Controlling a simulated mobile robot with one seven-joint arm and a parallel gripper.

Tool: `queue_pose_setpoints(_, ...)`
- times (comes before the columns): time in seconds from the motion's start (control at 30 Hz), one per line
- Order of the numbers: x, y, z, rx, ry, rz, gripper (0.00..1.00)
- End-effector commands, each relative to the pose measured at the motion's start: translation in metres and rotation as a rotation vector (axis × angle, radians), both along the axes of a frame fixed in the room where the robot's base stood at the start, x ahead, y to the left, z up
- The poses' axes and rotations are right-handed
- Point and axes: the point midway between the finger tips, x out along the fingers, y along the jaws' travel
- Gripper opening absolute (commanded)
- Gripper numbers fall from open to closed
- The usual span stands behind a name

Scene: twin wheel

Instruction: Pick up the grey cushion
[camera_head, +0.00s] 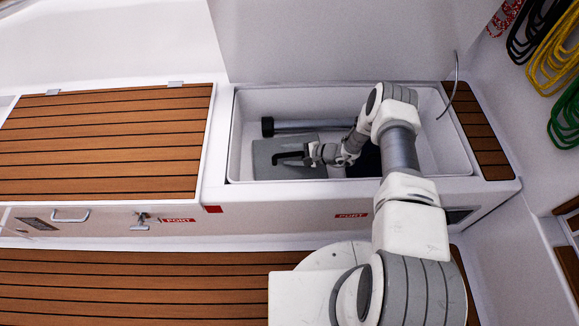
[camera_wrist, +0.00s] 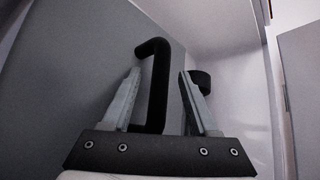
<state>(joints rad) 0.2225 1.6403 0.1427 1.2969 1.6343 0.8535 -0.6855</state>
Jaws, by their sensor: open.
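The grey cushion (camera_head: 265,148) looks like a flat grey block lying in the left part of the open white locker. A black bar-shaped handle (camera_head: 289,156) shows at its top. My gripper (camera_head: 314,153) is down in the locker, over the right side of the cushion. In the wrist view my gripper (camera_wrist: 160,73) is open, with the black handle (camera_wrist: 158,85) between its two fingers, nearer the left one. I cannot tell whether either finger touches it. A large grey surface (camera_wrist: 65,75) fills the left of that view, likely the cushion. My wrist and arm hide part of the locker.
The locker's white rim (camera_head: 232,130) and walls surround the cushion closely. A dark rod with a black end (camera_head: 267,127) lies behind it. A dark item (camera_head: 364,160) sits right of it, partly behind my arm. Slatted wooden lid (camera_head: 105,140) is at left; coiled ropes (camera_head: 555,55) hang right.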

Motion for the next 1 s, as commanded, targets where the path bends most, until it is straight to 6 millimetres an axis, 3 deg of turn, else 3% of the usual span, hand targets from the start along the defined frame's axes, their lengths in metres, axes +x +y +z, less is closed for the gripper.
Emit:
queue_pose_setpoints(0.07,-0.0002,-0.0001,0.0003,0.0,0.0,0.0,0.6)
queue_pose_setpoints(0.4,-0.0002,-0.0001,0.0004,0.0,0.0,0.0,0.0)
queue_pose_setpoints(1.0,-0.0002,-0.0001,0.0007,0.0,-0.001,0.002,0.0)
